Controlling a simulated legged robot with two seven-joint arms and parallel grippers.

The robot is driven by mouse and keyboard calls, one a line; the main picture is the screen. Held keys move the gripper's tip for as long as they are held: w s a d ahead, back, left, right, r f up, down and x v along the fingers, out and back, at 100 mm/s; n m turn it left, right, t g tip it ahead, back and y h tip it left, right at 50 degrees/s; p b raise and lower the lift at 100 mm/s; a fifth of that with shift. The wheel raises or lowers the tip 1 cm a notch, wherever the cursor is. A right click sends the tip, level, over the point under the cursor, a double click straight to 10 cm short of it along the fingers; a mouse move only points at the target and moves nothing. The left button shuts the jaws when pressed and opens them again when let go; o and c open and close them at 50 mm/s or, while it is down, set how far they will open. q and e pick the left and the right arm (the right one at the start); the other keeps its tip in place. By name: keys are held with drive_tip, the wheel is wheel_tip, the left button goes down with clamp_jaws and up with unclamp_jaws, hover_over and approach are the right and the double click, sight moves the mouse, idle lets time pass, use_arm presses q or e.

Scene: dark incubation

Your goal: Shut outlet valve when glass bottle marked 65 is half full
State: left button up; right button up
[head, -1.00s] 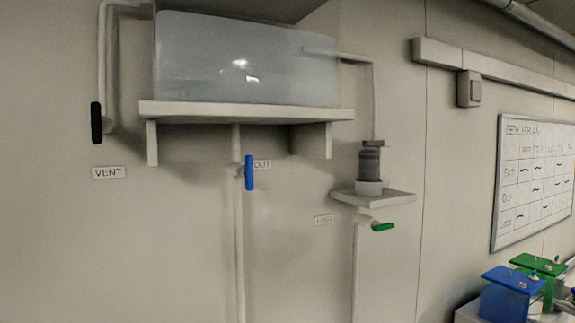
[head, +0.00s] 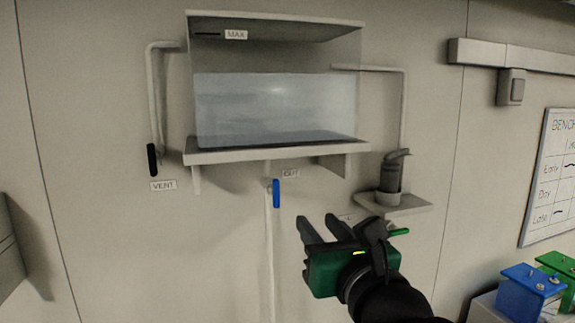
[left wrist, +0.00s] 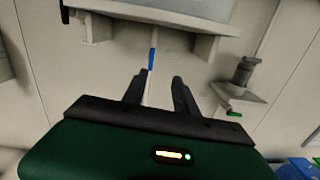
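The outlet valve has a blue handle (head: 276,193), upright along its pipe beneath the tank, beside the OUT label (head: 290,173). It also shows in the left wrist view, as a blue handle (left wrist: 151,58) beyond the fingers. My left gripper (head: 316,219) is green with dark fingers, below and right of the blue handle in the head view. Its fingers (left wrist: 158,76) are apart with nothing between them. The clear tank (head: 275,105) on the wall shelf is partly filled with liquid. No glass bottle marked 65 is in view. My right gripper is not in view.
A black vent handle (head: 152,160) hangs left of the tank. A green valve handle (head: 400,232) is just right of my left gripper, under a small shelf (head: 410,206) bearing a dark cylinder. Blue (head: 522,298) and green boxes stand lower right.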

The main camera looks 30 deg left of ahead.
use_arm(q)
drive_tip(key=a+n, duration=0.1)
drive_tip(key=a, duration=0.2)
drive_tip(key=p, duration=0.3)
approach(278, 194)
drive_tip(key=shift+g, duration=0.4)
drive_tip(key=p+x, duration=0.1)
drive_tip(key=x, duration=0.1)
drive_tip(key=r+p+x, duration=0.1)
drive_tip(key=p+x, duration=0.1)
drive_tip(key=x, duration=0.1)
drive_tip(key=p+x, duration=0.2)
drive_tip(key=shift+w+r, duration=0.15)
drive_tip(key=shift+w, duration=0.2)
drive_tip(key=shift+w+a+f+p, duration=0.2)
drive_tip(key=shift+w+a, duration=0.1)
drive_tip(key=shift+a, duration=0.15)
drive_tip(key=shift+w+a+f+p, duration=0.2)
drive_tip(key=shift+w+a, duration=0.1)
drive_tip(key=shift+a, duration=0.4)
drive_tip(key=c, duration=0.5)
drive_tip(key=shift+c, duration=1)
drive_tip(key=shift+w+d, duration=0.1)
drive_tip(key=shift+d, duration=0.15)
clamp_jaws()
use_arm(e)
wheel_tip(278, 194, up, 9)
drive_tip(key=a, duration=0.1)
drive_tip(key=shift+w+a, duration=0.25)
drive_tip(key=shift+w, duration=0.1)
